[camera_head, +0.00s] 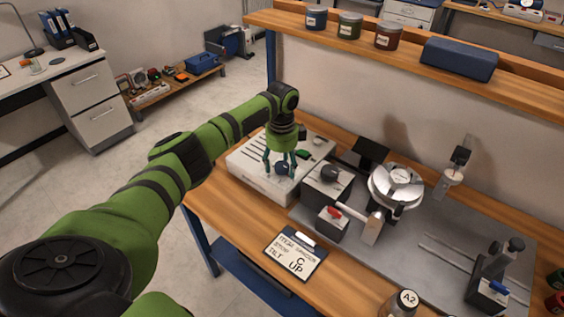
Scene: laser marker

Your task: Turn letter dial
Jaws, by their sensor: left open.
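A pale grey control box (248,160) sits at the left end of the bench, with a dark blue round knob (282,169) on its top. My left gripper (280,168) points down over this box. Its fingers are open and spread about the blue knob; I cannot tell whether they touch it. A black round dial (329,174) sits on a grey block to the right of the box. No letters are readable on either knob. My right gripper is not in view.
Right of the box, a grey plate (440,248) carries a round silver fixture (396,187), a red-topped block (332,220) and a clamp stand (492,276). A shelf (400,52) with jars runs above the back.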

